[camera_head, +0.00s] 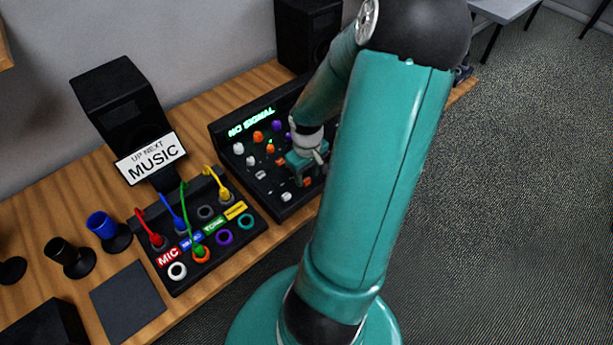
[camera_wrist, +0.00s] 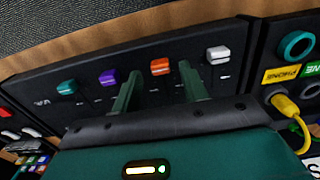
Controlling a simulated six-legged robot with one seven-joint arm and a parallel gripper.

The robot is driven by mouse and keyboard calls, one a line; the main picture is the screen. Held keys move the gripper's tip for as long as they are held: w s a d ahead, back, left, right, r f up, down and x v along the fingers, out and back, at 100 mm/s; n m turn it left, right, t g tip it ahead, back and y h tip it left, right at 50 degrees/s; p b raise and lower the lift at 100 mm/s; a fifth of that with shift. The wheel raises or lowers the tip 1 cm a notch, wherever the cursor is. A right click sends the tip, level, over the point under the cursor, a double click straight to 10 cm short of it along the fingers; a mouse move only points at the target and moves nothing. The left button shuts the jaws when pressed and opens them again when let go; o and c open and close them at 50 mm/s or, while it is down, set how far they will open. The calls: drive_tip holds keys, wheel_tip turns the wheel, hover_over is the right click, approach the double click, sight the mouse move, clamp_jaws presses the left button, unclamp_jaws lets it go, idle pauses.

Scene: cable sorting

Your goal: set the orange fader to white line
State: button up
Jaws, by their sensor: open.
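The orange fader (camera_wrist: 160,66) is a small block cap in a row on the black mixer panel (camera_wrist: 100,72). In the wrist view it shows just beyond and between the fingertips of my gripper (camera_wrist: 158,75). The two green fingers are open and apart, with nothing held. In the head view my gripper (camera_head: 303,174) is low over the mixer's front part, and the orange fader (camera_head: 307,182) shows partly beside it. The white line beside the orange fader cannot be made out clearly in either view.
White (camera_wrist: 217,55), purple (camera_wrist: 107,77) and teal (camera_wrist: 67,87) faders stand in the same row. Several knobs lie behind, under the lit NO SIGNAL display (camera_head: 251,122). A patch box (camera_head: 213,240) with coloured cables stands left of the mixer.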

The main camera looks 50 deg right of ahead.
drive_tip(key=shift+f, duration=0.85)
clamp_jaws()
drive_tip(key=shift+w+d, duration=0.25)
drive_tip(key=shift+w, duration=0.9)
drive_tip(key=shift+w+d, duration=0.25)
drive_tip(key=shift+w, duration=0.85)
unclamp_jaws()
drive_tip(key=shift+r, duration=0.1)
